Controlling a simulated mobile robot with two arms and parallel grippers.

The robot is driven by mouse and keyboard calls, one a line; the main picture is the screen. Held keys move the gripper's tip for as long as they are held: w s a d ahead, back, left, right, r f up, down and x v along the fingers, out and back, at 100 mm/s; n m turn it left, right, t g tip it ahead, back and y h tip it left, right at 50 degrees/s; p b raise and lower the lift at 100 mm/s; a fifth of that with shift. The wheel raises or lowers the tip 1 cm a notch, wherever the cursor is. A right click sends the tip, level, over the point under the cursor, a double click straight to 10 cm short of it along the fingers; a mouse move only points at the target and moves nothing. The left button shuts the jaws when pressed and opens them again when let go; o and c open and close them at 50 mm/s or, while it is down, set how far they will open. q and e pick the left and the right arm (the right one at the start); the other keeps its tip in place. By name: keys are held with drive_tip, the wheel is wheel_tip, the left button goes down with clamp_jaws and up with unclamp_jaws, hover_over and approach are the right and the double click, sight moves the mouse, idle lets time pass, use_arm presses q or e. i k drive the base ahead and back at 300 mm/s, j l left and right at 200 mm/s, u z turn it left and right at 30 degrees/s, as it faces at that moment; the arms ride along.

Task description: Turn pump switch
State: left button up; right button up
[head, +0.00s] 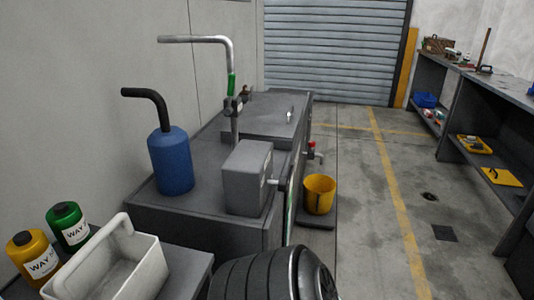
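A grey metal box (247,178) stands on the near end of a dark grey machine cabinet (150,212). A small light lever (273,182) sticks out from the box's right side; it may be the pump switch, but no label is legible. Its exact setting is too small to tell. Behind the box a metal pipe (226,60) with a green band rises and bends left. Neither of my grippers is in view.
A blue canister (170,160) stands left of the box. A white carrier (140,268) and two bottles are at the lower left. A black ribbed round object (255,278) fills the bottom middle. A yellow bucket (319,194) stands right of the cabinet. The floor (380,240) further right is mostly clear.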

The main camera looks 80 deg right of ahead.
sight(282, 185)
drive_tip(key=k+j+z, duration=0.1)
drive_tip(key=z, duration=2.1)
